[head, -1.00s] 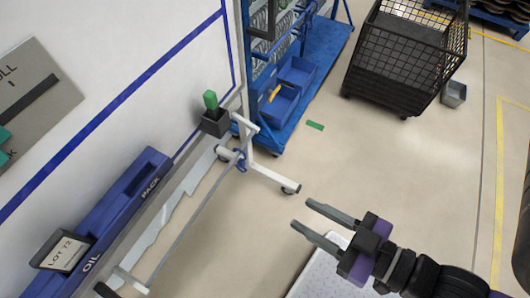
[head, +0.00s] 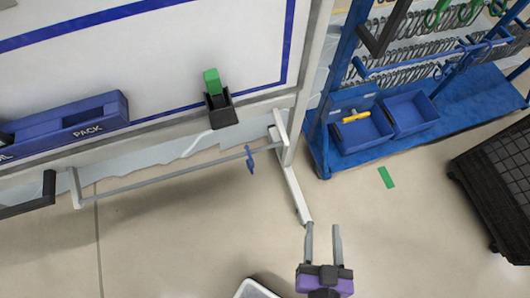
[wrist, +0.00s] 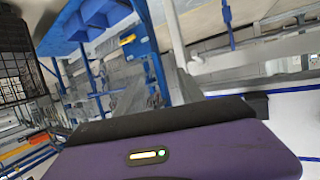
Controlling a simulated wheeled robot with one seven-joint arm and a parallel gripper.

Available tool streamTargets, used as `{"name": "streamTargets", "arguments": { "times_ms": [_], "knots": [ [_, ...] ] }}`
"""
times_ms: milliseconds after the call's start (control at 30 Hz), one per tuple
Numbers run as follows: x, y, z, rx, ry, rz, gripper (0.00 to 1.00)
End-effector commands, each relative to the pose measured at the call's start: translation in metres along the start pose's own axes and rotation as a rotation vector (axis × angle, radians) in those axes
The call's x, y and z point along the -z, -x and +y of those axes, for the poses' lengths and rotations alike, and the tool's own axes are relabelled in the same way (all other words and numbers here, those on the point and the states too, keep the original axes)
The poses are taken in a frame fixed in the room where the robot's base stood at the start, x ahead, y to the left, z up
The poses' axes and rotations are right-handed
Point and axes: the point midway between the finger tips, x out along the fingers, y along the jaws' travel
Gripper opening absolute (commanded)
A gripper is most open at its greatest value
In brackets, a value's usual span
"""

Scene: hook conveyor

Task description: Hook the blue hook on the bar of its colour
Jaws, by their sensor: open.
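The blue hook (head: 250,159) hangs on a thin grey rail (head: 165,183), near the rail's right end by a white stand (head: 290,170). A blue bar (head: 415,60) runs across the front of the blue rack (head: 330,95) at the upper right. My gripper (head: 322,230) is at the lower middle, right of and below the hook in the picture. Its two grey fingers are apart with nothing between them. In the wrist view my purple gripper body fills the lower part, and a small blue thing above it may be the hook.
Green hooks (head: 437,16) and many grey hooks hang on the rack. Blue bins (head: 410,112) stand on its base, one with a yellow item. A black holder (head: 221,109) with a green block is on the wall. A black mesh cart (head: 495,190) stands right. Floor between is mostly clear.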

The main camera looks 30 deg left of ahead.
Motion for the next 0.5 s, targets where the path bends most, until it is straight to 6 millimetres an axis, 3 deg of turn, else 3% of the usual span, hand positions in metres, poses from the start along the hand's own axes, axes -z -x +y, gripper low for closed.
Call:
{"name": "streamTargets", "arguments": {
  "times_ms": [33, 200, 333, 500],
  "knots": [
    [-0.017, -0.032, -0.018, 0.053, 0.018, 0.001, 0.45],
    [-0.042, -0.109, -0.083, 0.213, 0.085, -0.024, 0.45],
    [-0.051, -0.150, -0.132, 0.314, 0.134, -0.040, 0.45],
    [-0.054, -0.177, -0.174, 0.394, 0.179, -0.053, 0.45]
  ]
}}
